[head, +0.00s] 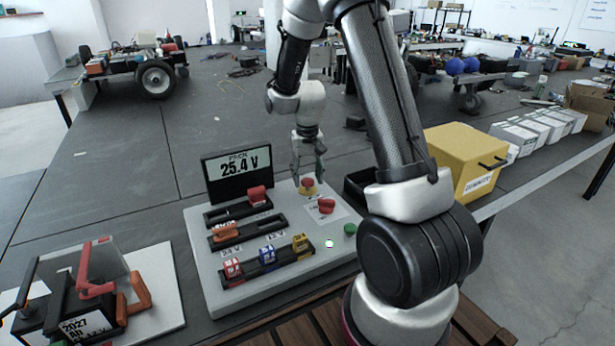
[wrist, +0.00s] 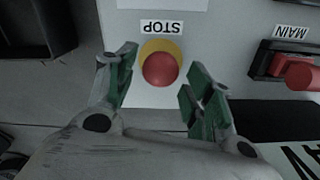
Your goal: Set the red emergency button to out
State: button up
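The red emergency button (wrist: 160,69) sits on a yellow round base (wrist: 153,47) beside a STOP label (wrist: 162,27) in the wrist view. In the head view the button (head: 307,183) is at the back of the light grey control panel (head: 215,290). My gripper (wrist: 162,82) is open, with one green-padded finger on each side of the button and visible gaps to both. In the head view my gripper (head: 309,178) points down over the button. Whether the button is pressed in or out cannot be told.
A yellow box (head: 465,150) stands to the right. A red MAIN connector (wrist: 300,74) is close to the right finger.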

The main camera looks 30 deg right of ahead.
aim_at(308, 180)
notch_tip(308, 180, up, 12)
dwell(0.7)
dwell(0.4)
jog(key=s+r+n+t, duration=0.1)
jog(key=s+r, duration=0.3)
jog(key=s, duration=0.5)
jog(key=s+a+r+n+t, duration=0.1)
jog(key=s+r, duration=0.3)
jog(key=s, duration=0.5)
jog(key=s+r+n+t, duration=0.1)
jog(key=s+r, duration=0.3)
jog(key=s, duration=0.5)
jog(key=shift+a+r+t, duration=0.2)
jog(key=shift+a+t, duration=0.15)
jog(key=shift+t, duration=0.35)
jog(key=shift+s, duration=0.1)
dwell(0.6)
